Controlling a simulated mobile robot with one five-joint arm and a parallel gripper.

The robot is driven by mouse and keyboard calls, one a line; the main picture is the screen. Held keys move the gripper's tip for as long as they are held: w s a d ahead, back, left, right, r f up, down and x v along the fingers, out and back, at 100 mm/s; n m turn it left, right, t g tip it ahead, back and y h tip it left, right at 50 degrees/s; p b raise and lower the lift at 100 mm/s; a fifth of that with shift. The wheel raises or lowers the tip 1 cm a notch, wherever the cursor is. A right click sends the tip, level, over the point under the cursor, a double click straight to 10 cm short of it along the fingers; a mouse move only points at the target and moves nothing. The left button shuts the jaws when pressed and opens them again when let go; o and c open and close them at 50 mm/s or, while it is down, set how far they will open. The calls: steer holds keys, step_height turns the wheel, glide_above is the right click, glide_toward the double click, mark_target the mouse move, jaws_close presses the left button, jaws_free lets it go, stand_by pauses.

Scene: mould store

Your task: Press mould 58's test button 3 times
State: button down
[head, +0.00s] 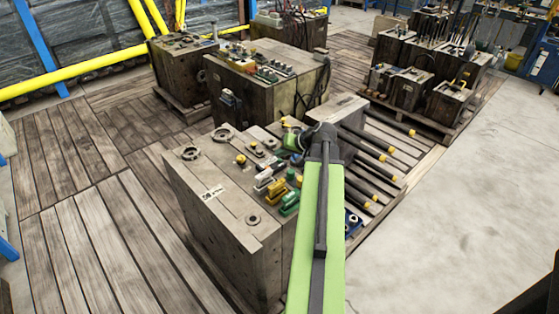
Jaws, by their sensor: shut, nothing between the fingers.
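The near mould (228,215) is a large worn grey-brown block with a small white label on its top, which seems to read 58. Its top carries round fittings on the left and yellow, green and grey connectors along its right side. I cannot pick out the test button among these small parts. My green arm reaches over the mould's right side. My gripper (291,142), shut and empty, is small and partly hidden at the arm's far end, over the fittings near the mould's back right. I cannot tell whether it touches anything.
A second large mould (255,85) stands behind, with a smaller block (180,65) to its left. Several dark rods with yellow ends (375,170) stick out at the right. More blocks (410,85) stand on a pallet at back right. The concrete floor (450,220) at right is clear.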

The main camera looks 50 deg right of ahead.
mark_target(281, 163)
stand_by(0.8)
steer(key=shift+f+b, duration=0.45)
steer(key=shift+f+b, duration=0.45)
stand_by(0.4)
steer(key=shift+r, duration=0.1)
steer(key=shift+r+p, duration=0.8)
steer(key=shift+p, duration=0.1)
steer(key=shift+r, duration=0.1)
step_height(281, 163, up, 5)
steer(key=p, duration=0.5)
